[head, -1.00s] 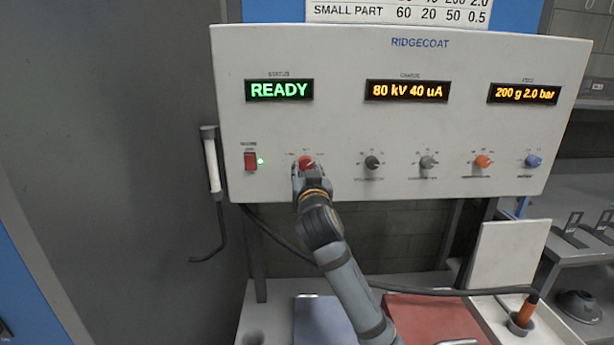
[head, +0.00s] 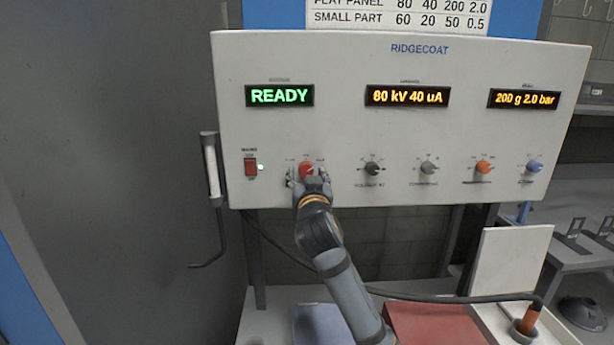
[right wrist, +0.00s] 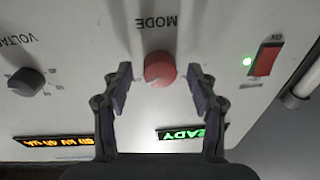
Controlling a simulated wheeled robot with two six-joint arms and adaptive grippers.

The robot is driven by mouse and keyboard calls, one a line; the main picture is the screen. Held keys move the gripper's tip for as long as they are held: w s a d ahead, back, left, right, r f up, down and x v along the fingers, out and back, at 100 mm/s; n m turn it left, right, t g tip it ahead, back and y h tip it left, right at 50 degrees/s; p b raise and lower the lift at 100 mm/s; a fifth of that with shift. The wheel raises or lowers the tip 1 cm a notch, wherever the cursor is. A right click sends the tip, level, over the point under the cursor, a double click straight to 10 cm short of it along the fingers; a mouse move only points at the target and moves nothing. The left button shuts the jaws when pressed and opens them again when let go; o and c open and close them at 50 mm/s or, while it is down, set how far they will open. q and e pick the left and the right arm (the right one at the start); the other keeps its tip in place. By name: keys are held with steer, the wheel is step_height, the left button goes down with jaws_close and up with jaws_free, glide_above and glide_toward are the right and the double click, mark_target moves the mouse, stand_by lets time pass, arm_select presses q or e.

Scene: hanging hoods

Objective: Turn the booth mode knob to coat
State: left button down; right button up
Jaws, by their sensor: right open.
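The red mode knob (head: 306,168) is on the grey-white control panel (head: 400,130), below the green READY display (head: 279,96). It also shows in the right wrist view (right wrist: 159,68), under the word MODE, which appears upside down there. My right gripper (head: 308,178) is at the knob; in the right wrist view its two fingers (right wrist: 158,88) are open, one on each side of the knob, with a gap on both sides. The knob's pale pointer mark shows at its lower left in that view. The small position labels around the knob are too blurred to read. My left gripper is not in view.
A dark voltage knob (head: 372,168) and a red rocker switch (head: 250,167) with a lit green lamp flank the mode knob. A grey knob, an orange knob and a blue knob sit farther right. A white bar handle (head: 212,170) hangs at the panel's left edge.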

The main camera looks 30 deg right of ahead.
steer(key=v, duration=0.7)
steer(key=shift+s+a, duration=0.15)
steer(key=shift+s, duration=0.1)
steer(key=shift+f, duration=0.1)
